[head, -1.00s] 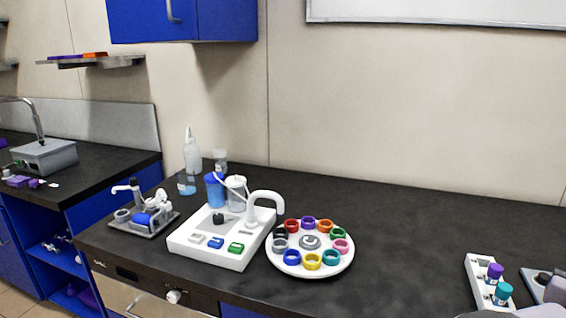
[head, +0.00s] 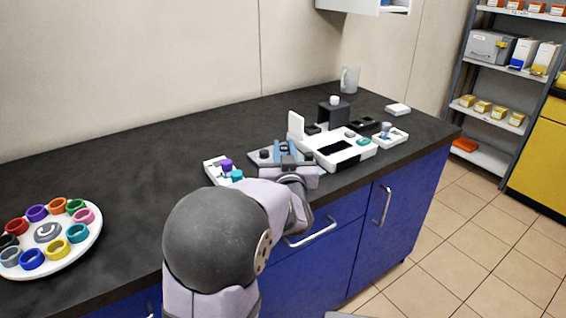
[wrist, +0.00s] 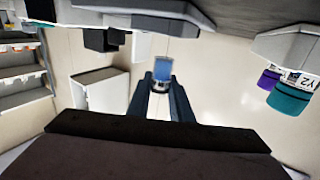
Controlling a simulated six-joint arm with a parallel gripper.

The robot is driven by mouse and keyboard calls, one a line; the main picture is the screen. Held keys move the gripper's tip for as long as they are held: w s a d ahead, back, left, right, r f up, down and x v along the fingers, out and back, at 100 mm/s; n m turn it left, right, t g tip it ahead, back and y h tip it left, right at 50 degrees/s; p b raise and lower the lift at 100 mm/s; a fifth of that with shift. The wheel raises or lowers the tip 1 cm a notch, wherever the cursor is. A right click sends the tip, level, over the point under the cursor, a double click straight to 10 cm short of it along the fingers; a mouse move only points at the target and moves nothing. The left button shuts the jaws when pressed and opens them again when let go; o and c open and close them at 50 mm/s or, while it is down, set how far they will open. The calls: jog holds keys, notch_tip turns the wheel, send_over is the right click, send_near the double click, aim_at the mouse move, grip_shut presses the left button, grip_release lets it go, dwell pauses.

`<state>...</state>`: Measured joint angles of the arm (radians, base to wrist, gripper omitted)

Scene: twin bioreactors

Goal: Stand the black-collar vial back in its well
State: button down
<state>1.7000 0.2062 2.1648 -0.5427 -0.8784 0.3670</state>
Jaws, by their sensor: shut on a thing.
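In the wrist view my gripper (wrist: 161,88) is shut on a small clear vial (wrist: 162,70) with blue contents. A dark and pale band shows at the vial's end between the fingertips; I cannot clearly make out its collar. The picture is upside down, with the counter along the top, and the vial appears clear of it. In the head view my wrist hides most of the gripper and the vial. A white rack (head: 211,172) holds a purple-capped vial (head: 226,165) and a teal-capped vial (head: 237,175), just left of my gripper. Its empty wells cannot be made out.
A blue-grey tray (head: 262,158) with dark knobs lies behind my wrist. A white device (head: 330,158) stands to its right, with a small white tray (head: 398,141) beyond. A round carousel (head: 92,232) of coloured rings sits at left. The counter between carousel and rack is clear.

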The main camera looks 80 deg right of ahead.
jog(key=shift+f, duration=2)
jog(key=c, duration=1.6)
grip_release()
jog(key=shift+f+b, duration=0.15)
jog(key=shift+b, duration=0.2)
jog(key=shift+w+v, duration=0.15)
jog(key=shift+v, duration=1.7)
jog(key=shift+w+v, duration=0.15)
jog(key=shift+v, duration=1.65)
